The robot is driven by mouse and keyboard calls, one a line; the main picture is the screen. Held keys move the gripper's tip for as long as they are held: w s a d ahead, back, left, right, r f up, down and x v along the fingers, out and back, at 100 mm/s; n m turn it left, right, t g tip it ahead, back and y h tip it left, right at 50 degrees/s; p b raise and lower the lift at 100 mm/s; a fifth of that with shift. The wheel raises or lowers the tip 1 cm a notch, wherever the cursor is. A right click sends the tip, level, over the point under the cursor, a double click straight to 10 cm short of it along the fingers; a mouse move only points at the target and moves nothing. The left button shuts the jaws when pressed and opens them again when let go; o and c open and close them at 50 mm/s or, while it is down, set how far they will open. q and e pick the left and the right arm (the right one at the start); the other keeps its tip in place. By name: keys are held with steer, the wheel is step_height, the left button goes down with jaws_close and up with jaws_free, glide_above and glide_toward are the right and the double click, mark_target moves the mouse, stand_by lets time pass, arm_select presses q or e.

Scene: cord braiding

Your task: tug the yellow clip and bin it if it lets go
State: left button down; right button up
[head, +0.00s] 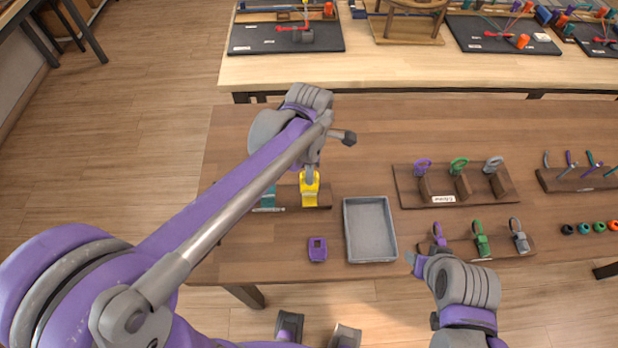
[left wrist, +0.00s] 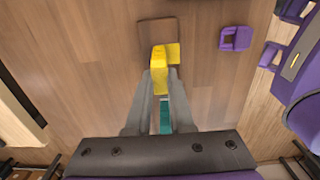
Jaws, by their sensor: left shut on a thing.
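The yellow clip (head: 310,192) sits on a low wooden strip (head: 322,200) at the left part of the table. My left gripper (head: 313,172) reaches down to it from above. In the left wrist view the fingers (left wrist: 160,88) are closed on the yellow clip (left wrist: 160,72), which is over the strip's end (left wrist: 150,32). I cannot tell whether the clip is still attached to the strip. An empty grey tray (head: 370,230) stands to the right of the strip. My right gripper (head: 414,262) is near the table's front edge, and its jaw opening does not show clearly.
A purple piece (head: 318,249) lies in front, left of the tray. Racks of coloured clips (head: 456,185) stand to the right. The table behind the strip is clear.

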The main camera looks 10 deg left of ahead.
arm_select(q)
steer(key=shift+s+f, duration=0.1)
steer(key=shift+c, duration=1.9)
jaws_free()
steer(key=shift+r+p, duration=1.65)
steer(key=shift+r, duration=1.4)
arm_select(e)
steer(key=r, duration=0.1)
steer(key=w+r, duration=0.1)
steer(key=r, duration=0.2)
steer(key=shift+w+r, duration=0.15)
steer(key=shift+w, duration=0.2)
